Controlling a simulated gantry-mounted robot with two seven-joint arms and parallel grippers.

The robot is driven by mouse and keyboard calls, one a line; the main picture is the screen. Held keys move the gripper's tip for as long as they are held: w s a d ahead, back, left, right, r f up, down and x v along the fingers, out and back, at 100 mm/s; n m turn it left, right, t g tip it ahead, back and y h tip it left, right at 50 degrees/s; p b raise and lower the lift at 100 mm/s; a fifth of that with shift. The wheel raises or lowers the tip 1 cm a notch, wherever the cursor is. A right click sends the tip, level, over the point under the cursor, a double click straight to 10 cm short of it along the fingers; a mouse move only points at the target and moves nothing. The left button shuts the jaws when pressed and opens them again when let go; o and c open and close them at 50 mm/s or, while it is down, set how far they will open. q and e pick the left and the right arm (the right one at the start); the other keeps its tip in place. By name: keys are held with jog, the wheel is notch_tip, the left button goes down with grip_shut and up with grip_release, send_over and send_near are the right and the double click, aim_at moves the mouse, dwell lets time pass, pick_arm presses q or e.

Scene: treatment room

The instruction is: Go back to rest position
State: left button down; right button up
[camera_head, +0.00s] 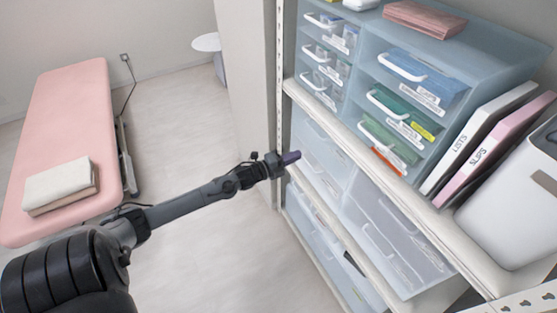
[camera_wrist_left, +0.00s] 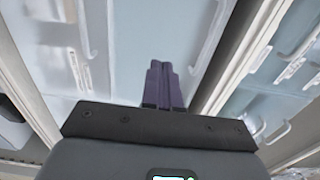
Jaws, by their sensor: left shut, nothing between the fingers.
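My left arm reaches in from the lower left in the head view. Its gripper (camera_head: 291,158) has purple fingers, is shut and empty, and points at the left side of the shelf unit. The fingers also show close together in the left wrist view (camera_wrist_left: 163,86), with translucent drawers behind them. From these views I cannot tell the exact gap between the fingertips and the drawers. My right gripper is not in view.
The shelf unit holds a blue drawer cabinet (camera_head: 470,52), two upright binders (camera_head: 478,135) and a white bin (camera_head: 510,200). Clear drawers (camera_head: 395,238) sit below. A pink bed (camera_head: 70,115) with folded towels (camera_head: 60,184) stands left. The floor (camera_head: 185,115) between is clear.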

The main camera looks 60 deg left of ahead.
pick_arm(q)
jog(key=s+d+f+n, duration=0.2)
jog(key=s+d+f, duration=0.35)
jog(key=s, duration=0.35)
jog(key=s+d+n+g+y, duration=0.1)
jog(key=s+d+n+g, duration=0.25)
jog(key=d, duration=0.65)
jog(key=s+d+n+g, duration=0.2)
jog(key=d+n, duration=0.2)
jog(key=d, duration=0.5)
jog(key=s+d+r+n+g, duration=0.2)
jog(key=s+n+g, duration=0.2)
jog(key=s, duration=0.3)
jog(key=s+d+r+n+g, duration=0.1)
jog(key=s+d+n+g, duration=0.15)
jog(key=s+g, duration=0.35)
notch_tip(320, 180, up, 35)
jog(key=n+t+p, duration=0.1)
jog(key=p, duration=3.4)
jog(key=shift+s+p, duration=0.3)
jog(key=shift+p, duration=0.1)
jog(key=shift+a, duration=0.1)
